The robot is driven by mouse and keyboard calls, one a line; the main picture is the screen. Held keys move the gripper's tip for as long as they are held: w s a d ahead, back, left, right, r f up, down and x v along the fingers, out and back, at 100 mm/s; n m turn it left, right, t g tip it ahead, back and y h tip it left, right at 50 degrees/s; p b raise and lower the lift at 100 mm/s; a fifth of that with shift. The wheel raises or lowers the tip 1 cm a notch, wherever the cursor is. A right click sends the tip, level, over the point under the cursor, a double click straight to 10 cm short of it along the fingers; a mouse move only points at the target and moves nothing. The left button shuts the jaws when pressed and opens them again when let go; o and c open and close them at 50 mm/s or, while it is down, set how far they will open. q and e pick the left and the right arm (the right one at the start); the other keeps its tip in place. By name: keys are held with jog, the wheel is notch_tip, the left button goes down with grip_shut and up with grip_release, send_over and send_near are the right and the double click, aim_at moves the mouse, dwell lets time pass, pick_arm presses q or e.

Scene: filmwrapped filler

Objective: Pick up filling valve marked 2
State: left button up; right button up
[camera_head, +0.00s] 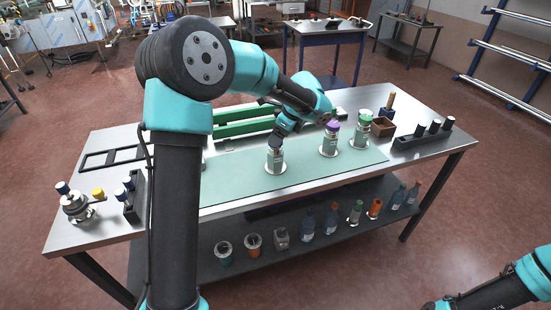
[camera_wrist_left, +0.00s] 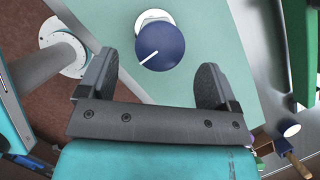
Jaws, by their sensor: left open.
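Three filling valves with grey-green bodies stand upright on round bases on the green mat (camera_head: 235,187). The left valve (camera_head: 275,160) has a dark blue cap, seen from above with a white line in the left wrist view (camera_wrist_left: 163,50). The middle valve (camera_head: 329,143) has a purple cap and the right valve (camera_head: 360,132) a green one. Their number marks are too small to read. My left gripper (camera_head: 277,146) is directly above the left valve; in the left wrist view it is open (camera_wrist_left: 157,65), with the blue cap ahead between its fingers. My right gripper is out of frame.
A black holder with capped pieces (camera_head: 425,135) and a brown box (camera_head: 384,127) stand at the table's right. A metal fixture (camera_head: 77,206) stands at the left end. Green rails (camera_head: 243,128) lie behind the mat. Bottles and jars fill the lower shelf (camera_head: 300,255).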

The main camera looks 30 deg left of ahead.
aim_at(275, 156)
pick_arm(q)
jog(key=shift+a+f, duration=0.15)
jog(key=shift+f, duration=0.3)
jog(key=shift+x, duration=2.65)
jog(key=shift+s+a+r, duration=0.1)
jog(key=shift+a, duration=0.05)
grip_shut()
